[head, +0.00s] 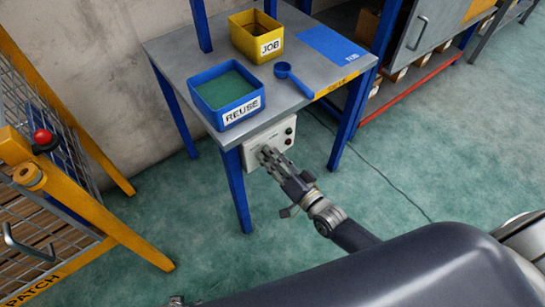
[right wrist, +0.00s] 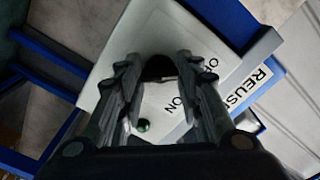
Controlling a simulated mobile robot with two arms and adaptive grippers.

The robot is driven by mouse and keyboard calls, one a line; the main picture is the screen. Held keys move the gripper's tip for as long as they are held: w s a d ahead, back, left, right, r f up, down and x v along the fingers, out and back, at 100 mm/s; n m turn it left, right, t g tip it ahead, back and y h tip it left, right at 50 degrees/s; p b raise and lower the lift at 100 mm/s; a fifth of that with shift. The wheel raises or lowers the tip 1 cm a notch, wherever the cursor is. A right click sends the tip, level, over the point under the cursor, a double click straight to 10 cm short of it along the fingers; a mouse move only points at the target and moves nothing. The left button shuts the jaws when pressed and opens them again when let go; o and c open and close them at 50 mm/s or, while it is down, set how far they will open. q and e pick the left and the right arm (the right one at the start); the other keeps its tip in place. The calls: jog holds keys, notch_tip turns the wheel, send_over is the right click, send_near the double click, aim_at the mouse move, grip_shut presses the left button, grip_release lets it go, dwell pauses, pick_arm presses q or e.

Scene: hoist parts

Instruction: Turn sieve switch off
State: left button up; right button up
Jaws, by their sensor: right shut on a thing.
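The sieve switch is a white box (head: 272,135) on the front of the grey table, below the blue bin. In the right wrist view the white panel (right wrist: 120,45) looks tilted, with the word ON and part of another label starting with O. A dark knob (right wrist: 158,68) sits between my fingertips. My right gripper (head: 268,155) reaches the panel and is shut on the knob, also in the right wrist view (right wrist: 158,75). The fingers hide part of the knob and panel, so I cannot tell its setting. My left gripper is not clearly in view.
On the grey table (head: 178,48) stand a blue REUSE bin (head: 224,112), a yellow JOB bin (head: 242,44) and a blue scoop (head: 292,78). A blue table leg (head: 236,190) stands left of the gripper. A yellow frame (head: 105,220) is at the left.

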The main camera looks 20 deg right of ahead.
dwell(0.4)
jog(key=o, duration=1.1)
jog(key=shift+c, duration=0.2)
jog(key=v, duration=1.2)
